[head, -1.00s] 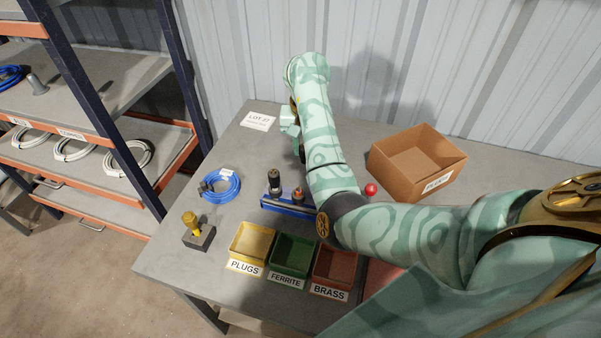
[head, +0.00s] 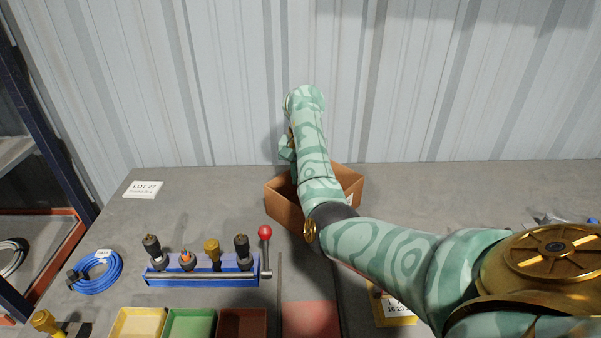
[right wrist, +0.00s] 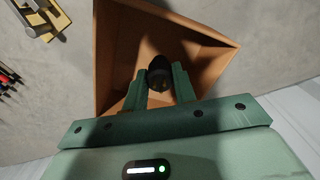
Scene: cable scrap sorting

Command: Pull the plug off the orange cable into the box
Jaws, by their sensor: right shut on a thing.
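My right gripper (head: 287,150) is over the open cardboard box (head: 284,208), partly hidden by my arm in the head view. In the right wrist view its fingers (right wrist: 160,92) are shut on a dark, rounded plug (right wrist: 159,70), held over the opening of the box (right wrist: 205,50). No cable shows hanging from this plug. A blue rack (head: 205,275) holds several upright pieces; one (head: 187,260) shows an orange end without a plug on top. My left gripper is not in view.
A lever with a red knob (head: 265,232) stands at the rack's right end. Yellow (head: 137,324), green (head: 190,324) and red (head: 243,324) trays are in front. A coiled blue cable (head: 96,272) lies at left.

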